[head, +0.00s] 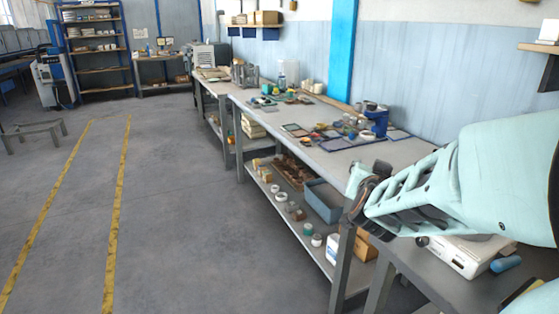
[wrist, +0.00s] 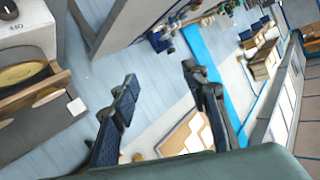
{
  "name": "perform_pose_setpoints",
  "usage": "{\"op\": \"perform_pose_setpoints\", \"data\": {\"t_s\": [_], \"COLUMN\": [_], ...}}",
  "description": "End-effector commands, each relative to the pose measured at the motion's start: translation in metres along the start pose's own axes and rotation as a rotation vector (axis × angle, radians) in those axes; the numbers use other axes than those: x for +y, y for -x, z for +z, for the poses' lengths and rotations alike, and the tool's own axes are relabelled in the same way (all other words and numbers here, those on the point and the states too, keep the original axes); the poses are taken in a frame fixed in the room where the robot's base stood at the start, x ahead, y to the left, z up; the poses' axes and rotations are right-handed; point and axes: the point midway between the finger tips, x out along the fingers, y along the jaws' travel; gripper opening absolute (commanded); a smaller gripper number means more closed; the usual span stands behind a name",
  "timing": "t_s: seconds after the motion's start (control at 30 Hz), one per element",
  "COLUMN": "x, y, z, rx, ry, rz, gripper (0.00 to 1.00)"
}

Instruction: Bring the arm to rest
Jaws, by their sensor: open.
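My arm (head: 505,165) is pale teal and reaches in from the right edge of the head view, above the near end of the bench. My gripper (head: 366,185) is at its left end, partly hidden by the arm's pale shell. In the wrist view both dark fingers of my gripper (wrist: 160,82) stand well apart, with nothing between them. The gripper touches nothing that I can make out.
A long workbench (head: 350,143) with tools and small parts runs along the right wall. A white device (head: 465,257) and a blue cylinder (head: 506,264) lie below my arm. A wall shelf (head: 540,47) is at upper right.

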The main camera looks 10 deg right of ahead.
Motion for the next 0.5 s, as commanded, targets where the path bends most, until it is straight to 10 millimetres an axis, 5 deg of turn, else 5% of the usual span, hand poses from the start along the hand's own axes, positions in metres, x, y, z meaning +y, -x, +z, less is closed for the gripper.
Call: {"op": "perform_pose_setpoints", "data": {"t_s": [0.27,0.5], "x": [-0.010,-0.074], "y": [0.005,0.057], "z": [0.006,0.046], "rx": [-0.034,-0.268], "ry": [-0.003,0.028], "rz": [-0.031,-0.239], "gripper": [0.42,0.42]}}
